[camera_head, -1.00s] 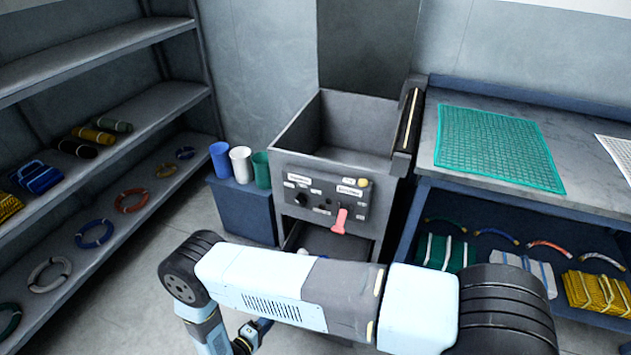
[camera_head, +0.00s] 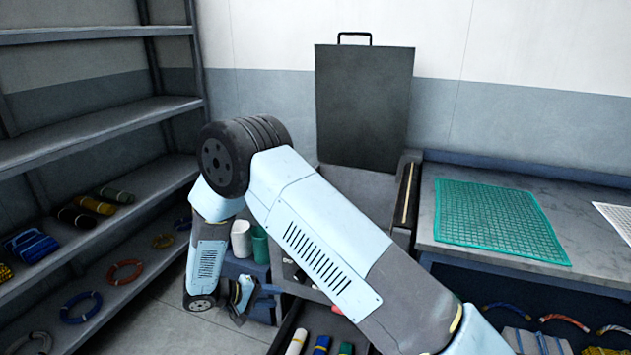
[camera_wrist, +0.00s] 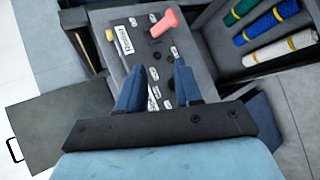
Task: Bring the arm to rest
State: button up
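My arm (camera_head: 310,240) crosses the head view, its elbow raised high and its forearm folded down to the left. My gripper (camera_head: 243,300) hangs low beside the machine's front, partly hidden by my wrist. In the wrist view my gripper (camera_wrist: 157,78) shows two blue fingers standing apart with nothing between them. Behind them is the control panel (camera_wrist: 135,35) with knobs, labels and a pink-red lever (camera_wrist: 164,21). I cannot tell the exact gap between fingers and panel.
A grey machine with a raised lid (camera_head: 365,105) stands behind my arm. Its lower tray holds rolls, including a blue roll (camera_head: 321,345). Shelves (camera_head: 90,150) with rings and bundles stand left. A workbench (camera_head: 590,250) with green netting (camera_head: 500,222) stands right.

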jog(key=d+r+m+g+y, duration=0.2)
jog(key=d+r, duration=0.8)
jog(key=r, duration=0.5)
jog(key=d+r+m+g+y, duration=0.2)
jog(key=d+r, duration=0.9)
jog(key=r, duration=0.4)
jog(key=s+d+r+m+t+y, duration=0.1)
jog(key=s+d+r+t+y, duration=0.1)
jog(key=s+d+r, duration=0.5)
jog(key=s+d+r+m+t+y, duration=0.1)
jog(key=s+d+r+y, duration=0.3)
jog(key=s, duration=1)
jog(key=shift+d+r+m+t+y, duration=0.3)
jog(key=shift+d+r+t, duration=0.4)
jog(key=shift+d+r, duration=1.35)
jog(key=shift+d+f, duration=0.2)
jog(key=shift+f, duration=0.05)
dwell(0.6)
